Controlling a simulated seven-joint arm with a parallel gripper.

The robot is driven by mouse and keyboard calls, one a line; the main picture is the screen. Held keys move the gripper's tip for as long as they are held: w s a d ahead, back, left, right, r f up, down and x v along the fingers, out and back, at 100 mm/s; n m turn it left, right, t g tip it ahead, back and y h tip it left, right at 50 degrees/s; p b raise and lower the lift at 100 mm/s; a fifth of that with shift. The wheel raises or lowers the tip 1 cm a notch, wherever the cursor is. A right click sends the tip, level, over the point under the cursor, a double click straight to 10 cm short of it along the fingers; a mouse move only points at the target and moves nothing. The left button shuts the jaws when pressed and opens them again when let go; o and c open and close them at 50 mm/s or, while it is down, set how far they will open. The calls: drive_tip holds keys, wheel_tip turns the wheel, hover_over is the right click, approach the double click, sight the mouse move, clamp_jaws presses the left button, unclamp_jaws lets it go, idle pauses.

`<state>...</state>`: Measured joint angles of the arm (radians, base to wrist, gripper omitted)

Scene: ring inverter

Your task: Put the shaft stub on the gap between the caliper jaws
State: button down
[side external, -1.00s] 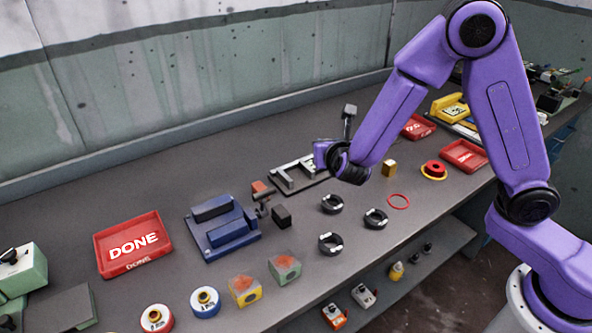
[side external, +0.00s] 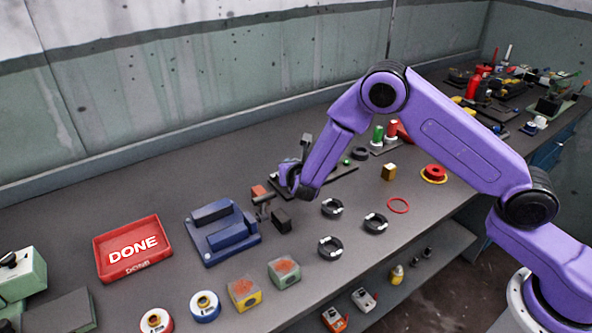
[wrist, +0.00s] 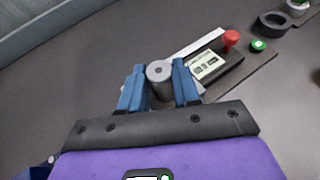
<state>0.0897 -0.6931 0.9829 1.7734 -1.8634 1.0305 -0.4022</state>
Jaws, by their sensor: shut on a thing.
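My gripper (wrist: 159,76) has blue fingers shut on the shaft stub (wrist: 159,71), a grey cylinder with a small hole in its end face. In the wrist view the stub overlaps the left end of the caliper (wrist: 207,66), which has a pale bar and a display. The jaws and the gap are mostly hidden behind the stub and fingers. I cannot tell whether the stub touches them. In the side view the caliper's dark base (side external: 346,169) shows right of my wrist, while the fingertips and stub are hidden.
A black block (side external: 281,218) and a blue fixture (side external: 220,229) stand left of my gripper. Several black rings lie in front, one here (side external: 331,207). A red DONE tray (side external: 131,247) is at left. A red knob (wrist: 231,38) is by the caliper display.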

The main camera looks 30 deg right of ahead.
drive_tip(key=shift+f, duration=0.8)
drive_tip(key=shift+f, duration=0.15)
drive_tip(key=c, duration=0.8)
unclamp_jaws()
